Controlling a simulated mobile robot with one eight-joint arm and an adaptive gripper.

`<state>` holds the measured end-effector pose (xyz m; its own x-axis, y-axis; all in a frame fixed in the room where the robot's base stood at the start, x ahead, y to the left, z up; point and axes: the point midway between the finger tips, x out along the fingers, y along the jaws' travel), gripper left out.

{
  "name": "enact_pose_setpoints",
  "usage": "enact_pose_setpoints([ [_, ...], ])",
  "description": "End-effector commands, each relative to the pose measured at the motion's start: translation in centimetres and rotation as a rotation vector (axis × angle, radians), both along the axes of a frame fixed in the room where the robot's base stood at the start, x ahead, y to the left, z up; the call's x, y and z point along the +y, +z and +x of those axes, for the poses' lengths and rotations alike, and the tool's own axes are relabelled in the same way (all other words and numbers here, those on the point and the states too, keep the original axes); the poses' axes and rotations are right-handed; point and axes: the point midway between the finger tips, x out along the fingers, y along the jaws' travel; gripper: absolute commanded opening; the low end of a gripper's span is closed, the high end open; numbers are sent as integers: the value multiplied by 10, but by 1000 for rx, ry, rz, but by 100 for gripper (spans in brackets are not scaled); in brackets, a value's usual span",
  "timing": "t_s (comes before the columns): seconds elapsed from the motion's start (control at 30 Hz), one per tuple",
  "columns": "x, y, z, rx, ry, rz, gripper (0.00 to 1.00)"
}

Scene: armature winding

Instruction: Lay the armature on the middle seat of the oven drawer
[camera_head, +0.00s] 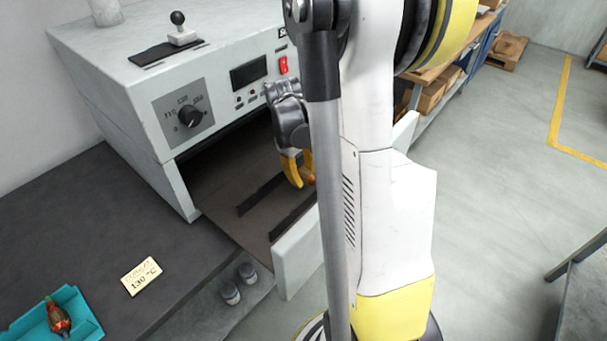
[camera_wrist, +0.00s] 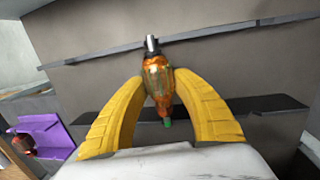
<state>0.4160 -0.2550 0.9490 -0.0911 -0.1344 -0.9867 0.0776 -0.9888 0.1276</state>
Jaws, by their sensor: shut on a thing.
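The oven drawer (camera_head: 222,190) is pulled out, with two dark rails across its brown floor. My gripper (camera_head: 300,172) is over the drawer, and its yellow fingers are closed on the armature (camera_head: 309,180). In the wrist view my gripper (camera_wrist: 158,82) has a finger on each side of the orange-wound armature (camera_wrist: 157,85). Its silver shaft end reaches the upper rail (camera_wrist: 100,55) in the picture, and its green end overlaps the lower rail (camera_wrist: 255,104). I cannot tell whether it touches them. My arm hides the drawer's right part in the head view, and seat markings cannot be made out.
The oven body (camera_head: 140,90) stands behind the drawer, and the white drawer front (camera_head: 298,258) rises at its near edge. A teal tray (camera_head: 85,318) holds another armature (camera_head: 58,318) on the dark bench, near a 130 °C card (camera_head: 141,276). A purple tray (camera_wrist: 50,128) shows in the wrist view.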

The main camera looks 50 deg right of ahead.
Motion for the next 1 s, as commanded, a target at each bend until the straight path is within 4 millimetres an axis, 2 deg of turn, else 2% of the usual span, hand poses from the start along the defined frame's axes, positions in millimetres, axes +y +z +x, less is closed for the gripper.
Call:
enact_pose_setpoints([
  [0.4,0,-2,0,0,0,0,0],
  [0.43,0,-2,0,0,0,0,42],
  [0.5,0,-2,0,0,0,0,58],
  [0.83,0,1,0,0,0,0,58],
  [1.0,4,24,2,0,0,0,58],
])
